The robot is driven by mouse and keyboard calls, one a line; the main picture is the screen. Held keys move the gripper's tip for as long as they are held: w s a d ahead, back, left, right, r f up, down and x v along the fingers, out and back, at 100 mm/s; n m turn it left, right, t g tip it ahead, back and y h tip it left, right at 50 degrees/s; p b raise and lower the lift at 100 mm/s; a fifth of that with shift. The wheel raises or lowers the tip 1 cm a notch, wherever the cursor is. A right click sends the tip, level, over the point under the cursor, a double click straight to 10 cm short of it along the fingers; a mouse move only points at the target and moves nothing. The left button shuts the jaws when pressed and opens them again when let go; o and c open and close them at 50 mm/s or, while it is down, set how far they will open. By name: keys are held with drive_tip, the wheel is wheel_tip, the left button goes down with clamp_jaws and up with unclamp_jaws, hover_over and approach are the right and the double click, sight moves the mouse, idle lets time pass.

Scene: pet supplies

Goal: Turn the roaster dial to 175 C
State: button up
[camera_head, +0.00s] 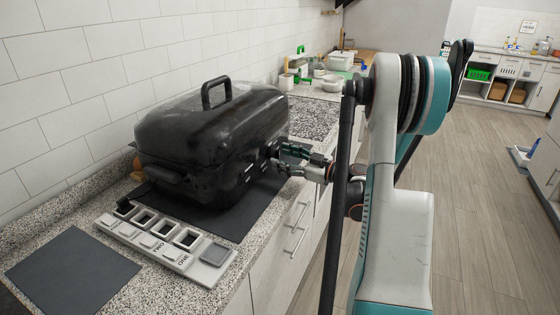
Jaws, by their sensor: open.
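A black roaster (211,138) with a domed lid and a top handle stands on a dark mat (222,222) on the counter. Its front side faces right, toward my arm. The dial is small and dark on that front side; its marks and setting cannot be read. My gripper (279,160) is open at the roaster's front side, with its fingertips close to the dial area. The fingers partly hide the dial, and I cannot tell whether they touch it.
A light grey tray (205,272) with several square wells lies in front of the roaster, beside a dark flat mat (72,270). Bowls (331,84) and green items stand farther back on the counter. Open floor (475,210) lies at right.

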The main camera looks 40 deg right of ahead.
drive_tip(key=shift+x, duration=0.9)
drive_tip(key=c, duration=1.1)
